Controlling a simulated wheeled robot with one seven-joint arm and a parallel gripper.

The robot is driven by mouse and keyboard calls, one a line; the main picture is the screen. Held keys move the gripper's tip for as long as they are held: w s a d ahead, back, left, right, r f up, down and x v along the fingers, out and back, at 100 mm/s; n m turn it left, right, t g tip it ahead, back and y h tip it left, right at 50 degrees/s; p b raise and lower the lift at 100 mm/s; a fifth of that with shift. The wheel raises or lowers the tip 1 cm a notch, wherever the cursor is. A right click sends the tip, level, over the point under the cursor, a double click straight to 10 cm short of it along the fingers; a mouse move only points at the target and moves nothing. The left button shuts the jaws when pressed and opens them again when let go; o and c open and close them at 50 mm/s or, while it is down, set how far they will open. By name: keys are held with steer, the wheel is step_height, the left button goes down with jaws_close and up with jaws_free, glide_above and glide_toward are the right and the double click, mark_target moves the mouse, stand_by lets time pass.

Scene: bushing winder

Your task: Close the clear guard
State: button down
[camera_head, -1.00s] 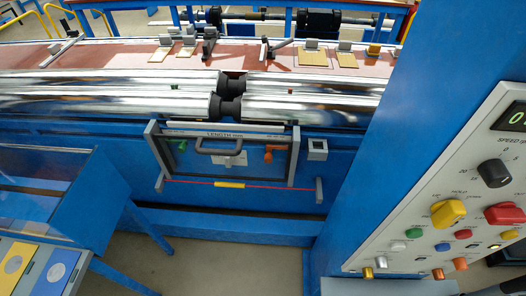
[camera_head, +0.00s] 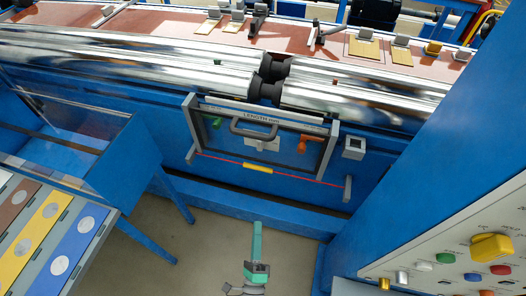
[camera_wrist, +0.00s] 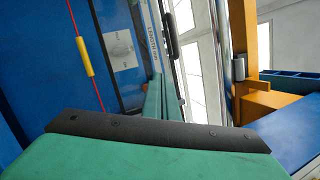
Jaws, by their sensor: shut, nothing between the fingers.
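The clear guard (camera_head: 284,157) is a see-through panel in a grey frame on the blue machine front, below the rollers. A dark handle (camera_head: 238,130) sits near its top bar, which is marked LENGTH mm. I cannot tell exactly how far the panel is swung. A red cord with a yellow sleeve (camera_head: 258,168) runs below it. My teal gripper (camera_head: 257,224) is shut and empty, below and apart from the guard. In the wrist view the fingers (camera_wrist: 163,100) point toward the guard's top bar (camera_wrist: 154,35), with the handle (camera_wrist: 171,32) beyond.
A blue table with coloured panels (camera_head: 40,235) stands at the left. A blue column and a control panel (camera_head: 450,255) with knobs and buttons stand at the right. Polished rollers (camera_head: 130,65) run above the guard. Bare floor (camera_head: 195,270) lies in front of the machine.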

steer(key=w+m+t+h, duration=0.2)
steer(key=w+m+h, duration=0.3)
steer(key=w+m, duration=1.1)
steer(key=w+d+r+m, duration=0.1)
steer(key=w+d+r, duration=0.1)
steer(key=w+r, duration=0.6)
steer(key=shift+w+d+r, duration=0.15)
steer(key=shift+d+r, duration=0.05)
steer(key=shift+r, duration=1.05)
